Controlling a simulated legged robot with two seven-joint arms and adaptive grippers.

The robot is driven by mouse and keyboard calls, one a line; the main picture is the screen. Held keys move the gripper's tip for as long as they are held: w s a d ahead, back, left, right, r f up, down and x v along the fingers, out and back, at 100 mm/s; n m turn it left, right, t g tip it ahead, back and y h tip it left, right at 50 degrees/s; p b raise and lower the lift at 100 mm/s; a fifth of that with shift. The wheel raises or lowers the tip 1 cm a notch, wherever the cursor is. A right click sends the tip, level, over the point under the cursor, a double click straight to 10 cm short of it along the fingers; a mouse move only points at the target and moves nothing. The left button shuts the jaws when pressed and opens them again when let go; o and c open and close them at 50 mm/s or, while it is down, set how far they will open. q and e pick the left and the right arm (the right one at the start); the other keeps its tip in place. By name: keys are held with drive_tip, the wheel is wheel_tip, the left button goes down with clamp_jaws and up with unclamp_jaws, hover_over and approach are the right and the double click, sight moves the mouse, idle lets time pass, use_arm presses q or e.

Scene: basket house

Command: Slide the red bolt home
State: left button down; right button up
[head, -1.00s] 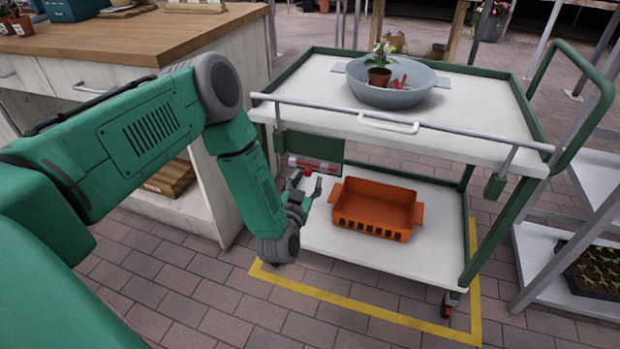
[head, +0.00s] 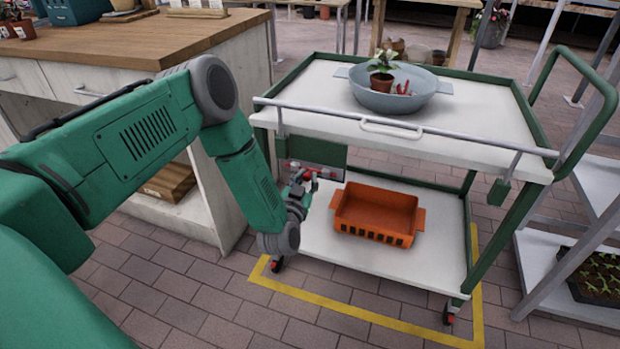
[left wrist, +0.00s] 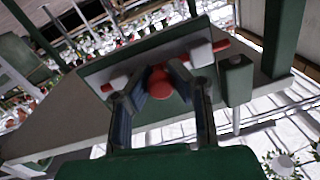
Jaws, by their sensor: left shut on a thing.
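The red bolt (left wrist: 221,46) lies across a dark green plate (left wrist: 108,66) on the cart, running through two pale blocks. Its round red knob (left wrist: 160,84) stands out between the blocks. My left gripper (left wrist: 161,76) is shut on the knob, one finger on either side of it. In the head view my left gripper (head: 305,180) is just below the green plate (head: 322,152), under the cart's top shelf, and hides most of the bolt. My right gripper is not in view.
An orange crate (head: 378,238) stands on the cart's lower shelf, right of my gripper. The top shelf (head: 470,130) holds a blue-grey bowl (head: 395,103) with a potted plant. A wooden-topped bench (head: 130,45) is at left. Yellow tape (head: 350,308) marks the floor.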

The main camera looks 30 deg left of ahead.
use_arm(q)
drive_tip(key=a, duration=0.3)
drive_tip(key=shift+s+f+p, duration=0.1)
drive_tip(key=shift+s+p, duration=0.2)
drive_tip(key=shift+s, duration=0.1)
drive_tip(key=c, duration=1.5)
unclamp_jaws()
drive_tip(key=shift+o, duration=0.7)
drive_tip(key=shift+a, duration=0.1)
drive_tip(key=v, duration=1.2)
drive_tip(key=shift+f, duration=0.1)
